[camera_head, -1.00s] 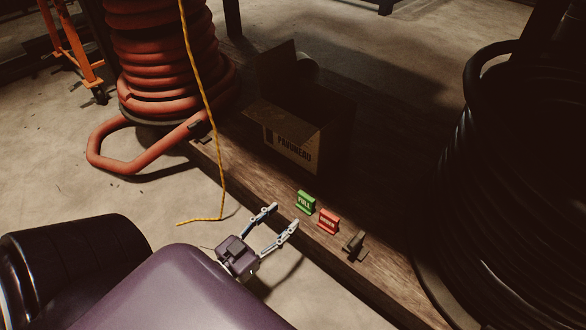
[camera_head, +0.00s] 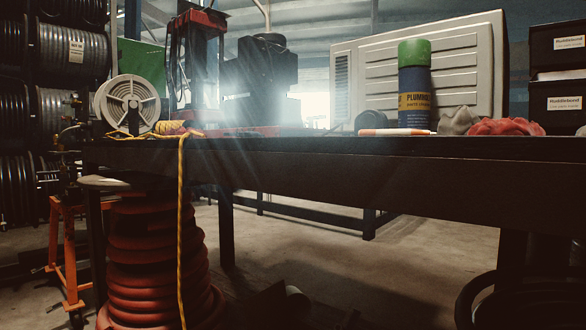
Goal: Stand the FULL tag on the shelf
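Neither the green FULL tag nor the red tag shows in the view now. Of the low wooden shelf under the bench, only a dark, unclear part may show at the bottom edge. Neither of my grippers is in view, so I cannot see whether they are open or shut.
A dark workbench (camera_head: 380,170) spans the view. On it stand a spray can (camera_head: 414,95), a marker (camera_head: 395,132), a red cloth (camera_head: 505,127) and a white reel (camera_head: 130,103). A yellow rope (camera_head: 180,230) hangs in front.

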